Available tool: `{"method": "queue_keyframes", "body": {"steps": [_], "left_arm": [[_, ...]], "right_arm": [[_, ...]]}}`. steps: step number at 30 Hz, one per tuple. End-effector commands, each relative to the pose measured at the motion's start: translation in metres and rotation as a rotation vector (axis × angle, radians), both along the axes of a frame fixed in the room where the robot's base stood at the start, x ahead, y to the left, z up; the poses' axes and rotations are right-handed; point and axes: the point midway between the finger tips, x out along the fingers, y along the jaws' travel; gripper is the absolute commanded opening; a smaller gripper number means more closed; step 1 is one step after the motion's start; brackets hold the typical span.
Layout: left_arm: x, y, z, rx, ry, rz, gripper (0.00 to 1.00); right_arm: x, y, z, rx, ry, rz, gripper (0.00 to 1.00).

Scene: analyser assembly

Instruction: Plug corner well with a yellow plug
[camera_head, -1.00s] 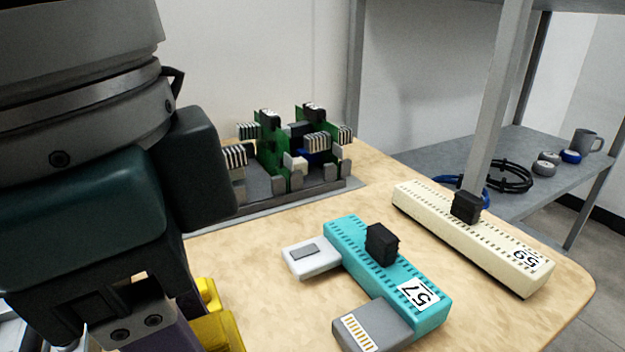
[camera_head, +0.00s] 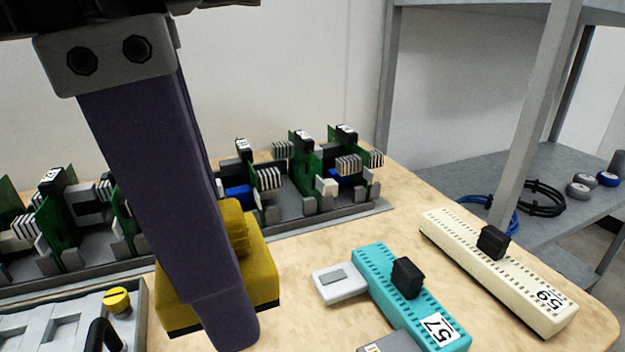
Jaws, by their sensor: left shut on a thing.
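My left gripper (camera_head: 225,325) comes down from the top left, with one long purple finger in the near foreground. It is shut on a yellow block (camera_head: 262,270) with a raised yellow part on top and a dark lower edge. The finger hides part of the block, and the second finger is hidden. A small round yellow plug (camera_head: 117,299) with a slotted top sits on the grey tray (camera_head: 138,325) at the lower left. The tray has rectangular recesses and is cut by the frame edge. I cannot tell which corner well is empty. My right gripper is not in view.
Green circuit boards (camera_head: 304,165) stand in a grey rack along the back. A teal block (camera_head: 372,262) marked 57 and a cream block (camera_head: 455,240) marked 59 lie at the right. A white connector (camera_head: 338,284) adjoins the teal block. A black handle-like part (camera_head: 99,333) rises by the tray.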

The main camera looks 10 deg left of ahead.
Motion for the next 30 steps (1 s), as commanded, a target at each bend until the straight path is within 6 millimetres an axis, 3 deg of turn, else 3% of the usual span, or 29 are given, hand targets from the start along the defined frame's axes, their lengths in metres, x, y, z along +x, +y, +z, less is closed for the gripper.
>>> {"method": "queue_keyframes", "body": {"steps": [30], "left_arm": [[0.000,0.000,-0.047,0.000,0.001,-0.001,0.00]], "right_arm": [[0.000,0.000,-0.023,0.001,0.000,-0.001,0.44]]}}
